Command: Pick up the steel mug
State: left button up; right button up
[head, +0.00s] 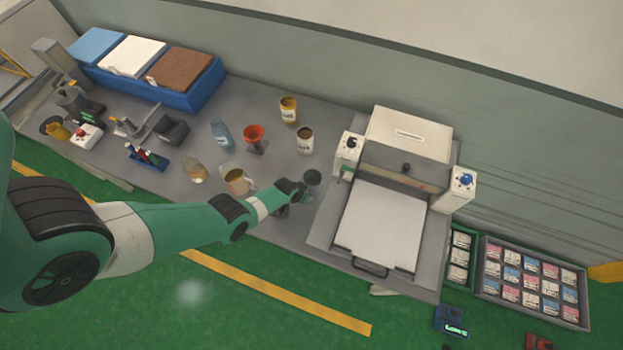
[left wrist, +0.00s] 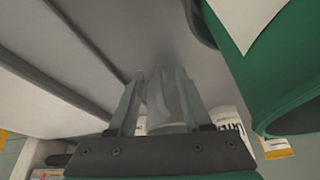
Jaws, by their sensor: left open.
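The steel mug (head: 312,177) stands on the grey bench just left of the press, with its dark round top showing in the head view. My left gripper (head: 304,194) is at its near side, partly hidden by my own wrist. In the left wrist view my left gripper (left wrist: 160,100) has its two fingers apart. A grey, shiny shape that looks like the steel mug (left wrist: 164,105) shows between them. Contact with the fingers cannot be told. My right gripper is not in view.
A press with a white plate (head: 380,228) stands right of the mug. Two tins (head: 305,140) (head: 289,110), a red funnel (head: 254,132), a blue bottle (head: 221,134) and a brown-filled container (head: 237,181) stand behind and left. Bare bench lies between them.

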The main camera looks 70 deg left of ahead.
pick_arm(q)
grip_shut()
dwell(1.4)
